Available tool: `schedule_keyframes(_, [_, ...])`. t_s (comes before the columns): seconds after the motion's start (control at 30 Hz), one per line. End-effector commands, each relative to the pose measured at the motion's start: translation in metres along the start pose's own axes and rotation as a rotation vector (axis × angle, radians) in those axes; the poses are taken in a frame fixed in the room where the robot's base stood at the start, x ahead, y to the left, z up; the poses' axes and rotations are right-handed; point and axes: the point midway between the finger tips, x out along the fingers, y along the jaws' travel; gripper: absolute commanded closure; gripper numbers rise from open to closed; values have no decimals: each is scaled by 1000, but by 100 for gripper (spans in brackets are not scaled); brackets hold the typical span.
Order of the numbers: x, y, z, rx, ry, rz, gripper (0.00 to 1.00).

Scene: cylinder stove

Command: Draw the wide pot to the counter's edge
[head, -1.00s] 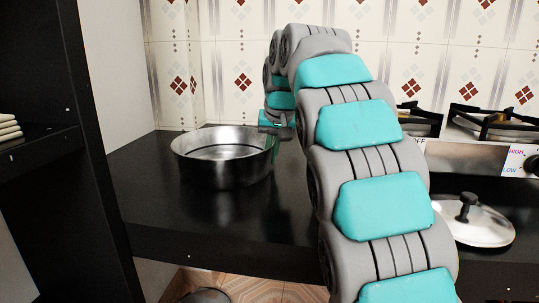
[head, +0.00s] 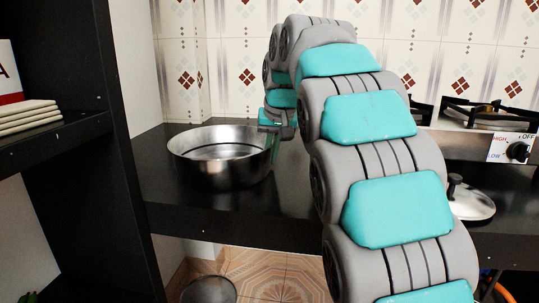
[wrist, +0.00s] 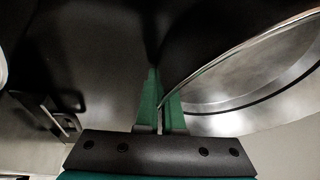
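The wide pot (head: 222,170) is a round, shiny metal pan, upright on the black counter (head: 180,210), close to its front edge. My gripper is at the pot's right rim in the head view, its fingers partly hidden by my arm. In the wrist view, my gripper (wrist: 161,100) has its green fingers close together with the pot's rim running between them, shut on the wall. The pot's inside (wrist: 255,85) fills the right of that view.
A stove (head: 490,125) with knobs is at the back right. A lid (head: 470,203) lies on the counter right of my arm. A dark shelf unit (head: 75,150) stands at left, and a round vessel (head: 210,290) is below the counter.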

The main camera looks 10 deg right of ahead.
Motion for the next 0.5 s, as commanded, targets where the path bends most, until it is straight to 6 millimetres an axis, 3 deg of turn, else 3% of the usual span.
schedule_keyframes(0.1, [1,0,0,0,-2,0,100])
schedule_keyframes(0.13, [1,0,0,0,-2,0,93])
schedule_keyframes(0.4, [0,0,0,0,-1,0,62])
schedule_keyframes(0.5, [0,0,0,0,-1,0,60])
